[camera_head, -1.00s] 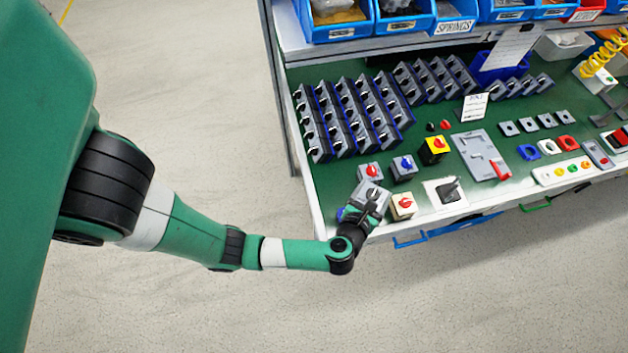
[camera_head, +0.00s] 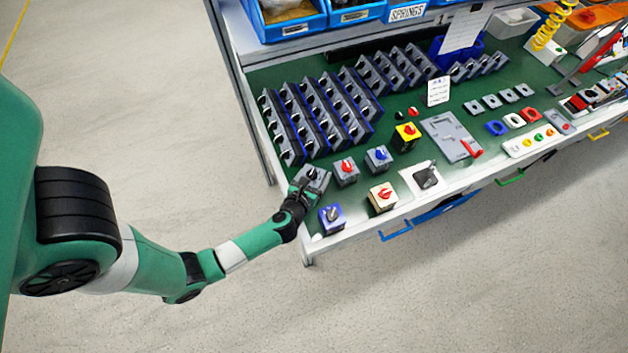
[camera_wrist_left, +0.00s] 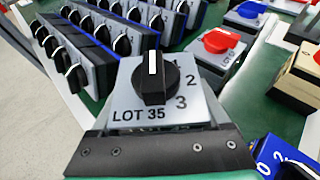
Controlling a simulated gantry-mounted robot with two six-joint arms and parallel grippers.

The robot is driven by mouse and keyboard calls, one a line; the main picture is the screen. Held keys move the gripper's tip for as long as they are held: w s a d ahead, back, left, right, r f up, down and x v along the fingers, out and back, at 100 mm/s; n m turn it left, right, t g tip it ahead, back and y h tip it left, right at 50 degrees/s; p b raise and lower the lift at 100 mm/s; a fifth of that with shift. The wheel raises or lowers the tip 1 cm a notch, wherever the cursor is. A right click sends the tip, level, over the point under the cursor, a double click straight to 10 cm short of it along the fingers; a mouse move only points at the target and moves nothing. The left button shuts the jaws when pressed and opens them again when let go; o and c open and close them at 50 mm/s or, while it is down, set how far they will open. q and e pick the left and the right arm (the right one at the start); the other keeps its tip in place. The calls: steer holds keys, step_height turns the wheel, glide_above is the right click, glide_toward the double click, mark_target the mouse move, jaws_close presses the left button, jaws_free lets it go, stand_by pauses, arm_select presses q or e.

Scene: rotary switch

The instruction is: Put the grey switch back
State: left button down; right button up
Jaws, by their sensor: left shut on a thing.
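The grey switch (camera_head: 312,177) has a pale face with a black knob and the print "LOT 35". In the left wrist view the grey switch (camera_wrist_left: 190,90) fills the middle, with numbers 2 and 3 beside the knob. My left gripper (camera_head: 299,192) is shut on it near the table's front left edge. In the left wrist view the dark gripper (camera_wrist_left: 160,150) lies across the switch's near side. Whether the switch touches the green top cannot be told. My right gripper does not show.
A grey switch with a red knob (camera_head: 346,171) and one with a blue knob (camera_head: 379,158) stand right. Rows of grey switches (camera_head: 315,120) stand behind. A cream switch (camera_head: 382,197) sits near the front edge.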

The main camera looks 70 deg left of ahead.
arm_select(q)
steer(key=shift+s+a+f+b, duration=0.1)
steer(key=shift+a+f+b, duration=0.05)
steer(key=shift+f+b, duration=0.75)
steer(key=shift+s+a+f+b, duration=0.1)
steer(key=shift+f+b, duration=0.45)
steer(key=shift+f, duration=0.55)
steer(key=shift+c, duration=0.6)
jaws_free()
steer(key=shift+r, duration=0.2)
steer(key=shift+s+d+r+p, duration=0.15)
steer(key=shift+d+r+p, duration=0.05)
steer(key=shift+d+p, duration=0.15)
steer(key=p+v, duration=0.2)
steer(key=v, duration=0.8)
steer(key=shift+s, duration=0.15)
steer(key=shift+s+d+r, duration=0.2)
steer(key=shift+s+d, duration=0.1)
steer(key=shift+s, duration=0.05)
